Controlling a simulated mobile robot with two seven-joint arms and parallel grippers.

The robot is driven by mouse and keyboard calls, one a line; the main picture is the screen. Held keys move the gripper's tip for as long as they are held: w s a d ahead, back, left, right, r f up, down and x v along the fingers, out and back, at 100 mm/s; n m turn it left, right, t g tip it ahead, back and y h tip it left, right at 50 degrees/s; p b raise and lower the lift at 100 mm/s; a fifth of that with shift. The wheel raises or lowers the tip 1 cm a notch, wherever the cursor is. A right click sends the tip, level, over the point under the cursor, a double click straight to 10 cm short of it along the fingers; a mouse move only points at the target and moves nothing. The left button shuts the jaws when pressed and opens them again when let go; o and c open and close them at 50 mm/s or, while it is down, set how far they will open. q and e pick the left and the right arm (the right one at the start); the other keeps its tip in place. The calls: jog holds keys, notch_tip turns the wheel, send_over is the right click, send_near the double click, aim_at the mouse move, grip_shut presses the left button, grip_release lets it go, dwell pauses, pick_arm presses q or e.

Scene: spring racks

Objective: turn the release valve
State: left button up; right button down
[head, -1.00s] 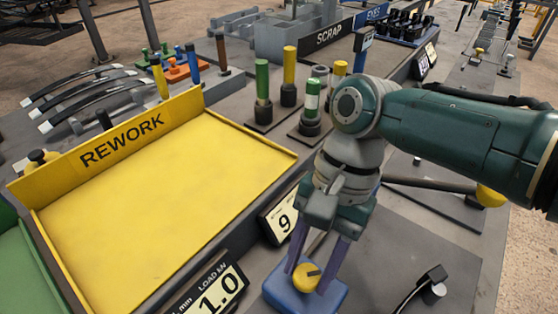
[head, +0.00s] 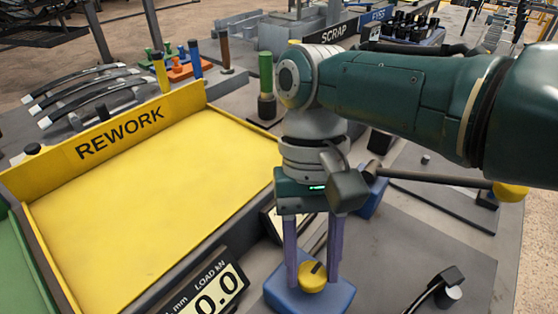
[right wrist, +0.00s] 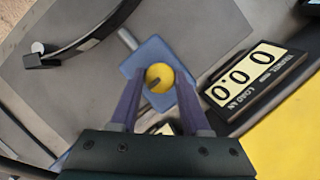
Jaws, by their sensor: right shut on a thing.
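The release valve is a yellow round knob (head: 313,278) with a dark pointer line, set on a blue block (head: 330,297) at the bottom of the head view. My right gripper (head: 312,283) points straight down from above, its two purple fingers shut on the knob from both sides. In the right wrist view the knob (right wrist: 160,77) sits between the fingertips, with the blue block (right wrist: 148,55) under it. My left gripper is in neither view.
A load display (head: 213,298) left of the block reads zeros. A yellow REWORK tray (head: 150,210) lies to the left. A long lever with a yellow end (head: 511,193) lies to the right. A black-handled lever (head: 448,283) stands at the lower right.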

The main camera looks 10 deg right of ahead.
dwell(0.5)
jog(key=shift+c, duration=1.8)
grip_release()
jog(key=v, duration=1)
jog(key=shift+a, duration=0.1)
